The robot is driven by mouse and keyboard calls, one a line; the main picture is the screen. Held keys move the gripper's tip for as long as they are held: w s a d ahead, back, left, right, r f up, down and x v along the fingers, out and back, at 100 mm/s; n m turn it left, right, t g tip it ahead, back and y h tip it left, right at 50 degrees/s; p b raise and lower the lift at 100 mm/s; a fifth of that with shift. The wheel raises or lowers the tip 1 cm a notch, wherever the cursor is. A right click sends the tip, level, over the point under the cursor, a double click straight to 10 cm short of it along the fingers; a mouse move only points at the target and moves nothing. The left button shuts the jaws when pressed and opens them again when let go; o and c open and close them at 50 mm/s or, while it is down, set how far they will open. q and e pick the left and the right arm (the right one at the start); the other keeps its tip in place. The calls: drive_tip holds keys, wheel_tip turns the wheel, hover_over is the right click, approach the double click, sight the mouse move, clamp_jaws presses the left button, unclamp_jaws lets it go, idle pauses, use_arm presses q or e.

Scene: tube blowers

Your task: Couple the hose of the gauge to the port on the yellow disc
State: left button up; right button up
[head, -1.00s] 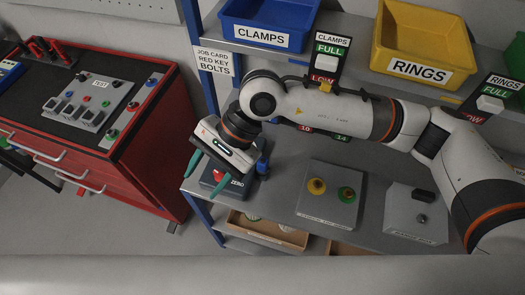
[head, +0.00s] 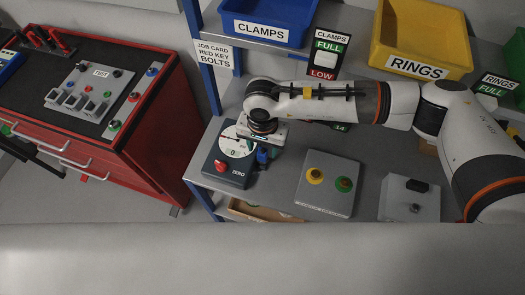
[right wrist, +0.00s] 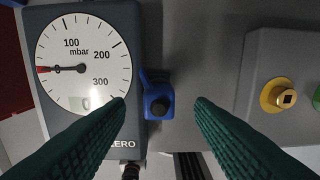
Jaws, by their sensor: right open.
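The gauge (head: 235,165) is a dark box with a white dial and a red knob, on the grey shelf; its mbar dial shows at left in the right wrist view (right wrist: 83,68). A blue piece with a dark round end (right wrist: 158,103) stands beside it, probably the hose's end; it also shows in the head view (head: 262,156). My right gripper (right wrist: 160,103) is open, its green fingers on either side of that piece, apart from it. The yellow disc (head: 314,176) sits on a grey plate to the right, with a brass square middle in the wrist view (right wrist: 279,96). The hose's run is mostly hidden.
A green disc (head: 344,184) shares the yellow disc's plate (head: 325,200). Blue (head: 262,28) and yellow (head: 420,67) bins are on the shelf above. A red cabinet (head: 150,130) stands left.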

sight(263, 152)
use_arm(q)
drive_tip(key=shift+r+p, duration=0.3)
drive_tip(key=shift+r, duration=0.4)
use_arm(e)
drive_tip(key=shift+f, duration=1.65)
drive_tip(key=shift+c, duration=0.2)
